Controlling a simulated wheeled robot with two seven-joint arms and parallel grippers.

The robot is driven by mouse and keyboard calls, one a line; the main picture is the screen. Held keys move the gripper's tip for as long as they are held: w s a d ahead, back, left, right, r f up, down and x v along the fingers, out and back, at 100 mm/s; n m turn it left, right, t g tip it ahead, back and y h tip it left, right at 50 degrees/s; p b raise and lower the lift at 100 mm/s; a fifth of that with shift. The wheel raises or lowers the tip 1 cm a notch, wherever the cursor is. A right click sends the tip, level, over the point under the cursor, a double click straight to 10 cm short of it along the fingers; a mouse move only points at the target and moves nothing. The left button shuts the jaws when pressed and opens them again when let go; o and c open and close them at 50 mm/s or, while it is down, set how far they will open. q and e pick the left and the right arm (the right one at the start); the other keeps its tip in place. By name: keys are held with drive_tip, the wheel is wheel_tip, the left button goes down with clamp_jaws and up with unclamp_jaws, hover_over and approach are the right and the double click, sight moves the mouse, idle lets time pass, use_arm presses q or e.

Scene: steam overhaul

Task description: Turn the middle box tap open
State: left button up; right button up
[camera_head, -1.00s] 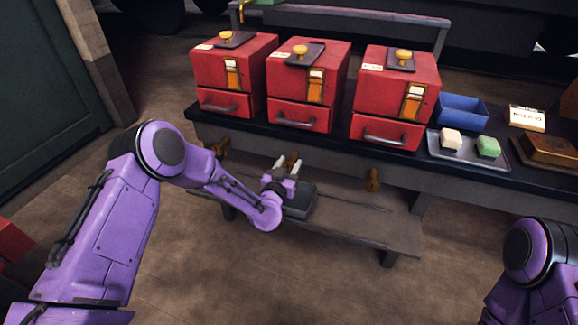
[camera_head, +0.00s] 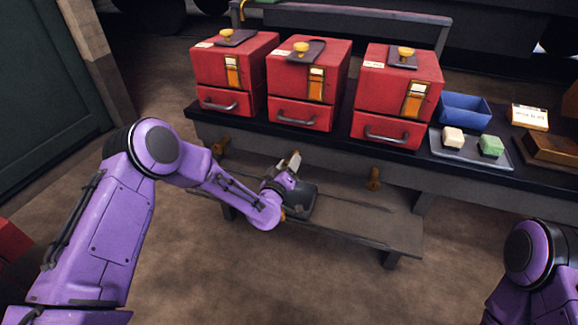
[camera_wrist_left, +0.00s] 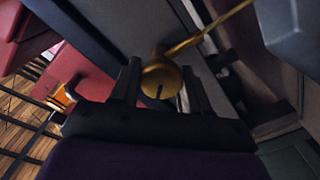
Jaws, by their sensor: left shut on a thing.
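Three red boxes stand in a row on the dark bench, and the middle box (camera_head: 308,83) has a drawer (camera_head: 300,114) with a grey handle. Brass taps sit under the bench front: a left one (camera_head: 218,148) and a right one (camera_head: 373,179). The middle tap is hidden behind my left gripper (camera_head: 292,162) in the head view. In the left wrist view the brass middle tap (camera_wrist_left: 160,76) lies between the two dark fingers, with a thin brass rod running up and right from it. My left gripper is shut on it, rolled to one side. My right gripper is out of the picture.
A low shelf (camera_head: 350,215) runs below the taps. The floor in front is clear.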

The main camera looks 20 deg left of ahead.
use_arm(q)
drive_tip(key=n, duration=0.2)
drive_tip(key=n+b, duration=0.1)
drive_tip(key=n, duration=0.1)
drive_tip(key=shift+f+n, duration=0.2)
drive_tip(key=shift+n, duration=0.1)
drive_tip(key=shift+n+b, duration=0.75)
drive_tip(key=shift+n, duration=1.85)
drive_tip(key=o, duration=0.9)
drive_tip(key=shift+a, duration=0.1)
drive_tip(key=shift+o, duration=0.2)
drive_tip(key=shift+s, duration=0.15)
drive_tip(key=s+p, duration=0.1)
drive_tip(key=s, duration=0.9)
drive_tip(key=shift+s+a, duration=0.15)
